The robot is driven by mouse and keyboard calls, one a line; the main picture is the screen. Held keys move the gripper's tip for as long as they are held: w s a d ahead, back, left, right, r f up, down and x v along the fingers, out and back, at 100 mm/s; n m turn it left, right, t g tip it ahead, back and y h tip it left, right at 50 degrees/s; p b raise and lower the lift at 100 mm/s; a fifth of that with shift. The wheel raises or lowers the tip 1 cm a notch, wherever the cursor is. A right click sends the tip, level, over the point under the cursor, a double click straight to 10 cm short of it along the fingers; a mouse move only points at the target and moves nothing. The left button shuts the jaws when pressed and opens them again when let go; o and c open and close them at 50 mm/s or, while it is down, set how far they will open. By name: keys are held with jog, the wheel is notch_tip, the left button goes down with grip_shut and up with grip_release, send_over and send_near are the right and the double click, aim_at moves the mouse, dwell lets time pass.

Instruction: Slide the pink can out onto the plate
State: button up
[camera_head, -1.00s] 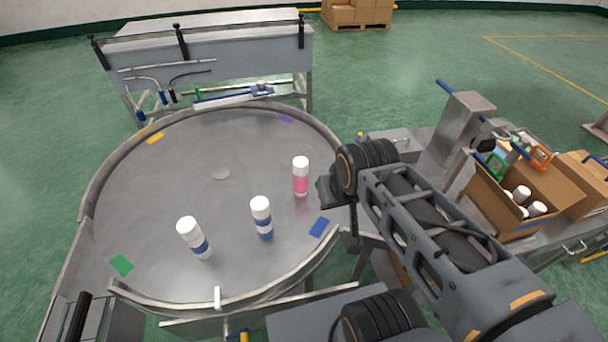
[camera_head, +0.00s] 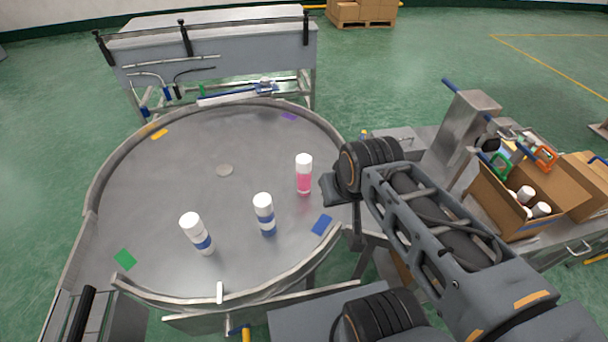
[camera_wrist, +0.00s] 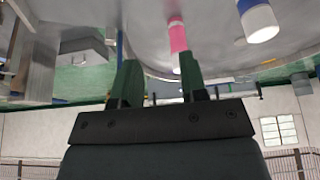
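The pink can (camera_head: 303,182), pink with a white top, stands upright on the round steel plate (camera_head: 190,140), right of its middle. My gripper (camera_head: 328,190) is just right of the can in the head view, partly hidden by my wrist. In the wrist view, which is upside down, the two dark green fingers (camera_wrist: 160,82) are spread apart with nothing between them. The pink can (camera_wrist: 177,36) shows beyond the tips, nearer the right finger. Whether a finger touches it I cannot tell.
Two white cans with blue bands, one in the middle (camera_head: 264,213) and one at left (camera_head: 196,233), stand on the plate. A raised rim (camera_head: 92,190) borders it. Coloured patches, such as a blue one (camera_head: 322,224), mark its surface. An open carton (camera_head: 520,200) of cans stands right.

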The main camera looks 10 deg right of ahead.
jog(key=o, duration=0.3)
jog(key=shift+f, duration=0.35)
jog(key=o, duration=0.3)
jog(key=shift+w+a+f+g, duration=0.2)
jog(key=shift+w+f+g, duration=0.3)
jog(key=shift+w+f, duration=0.25)
jog(key=shift+o, duration=0.3)
jog(key=shift+n+g, duration=0.4)
jog(key=shift+n, duration=0.1)
jog(key=w, duration=0.2)
jog(key=w+b, duration=0.1)
jog(key=w, duration=0.1)
jog(key=shift+a, duration=0.25)
jog(key=r+n+g, duration=0.2)
jog(key=n+g, duration=0.1)
jog(key=n, duration=1.2)
send_over(304, 159)
jog(key=shift+f+b, duration=0.25)
jog(key=shift+b, duration=0.2)
jog(key=r+n, duration=0.1)
jog(key=n, duration=0.1)
jog(key=w+r+n, duration=0.1)
jog(key=n, duration=0.1)
jog(key=shift+r+n, duration=0.3)
jog(key=shift+n, duration=0.1)
jog(key=shift+s+r+n, duration=0.15)
jog(key=shift+r+n, duration=0.05)
jog(key=shift+n, duration=0.4)
jog(key=shift+s+n, duration=0.25)
jog(key=shift+n, duration=1.05)
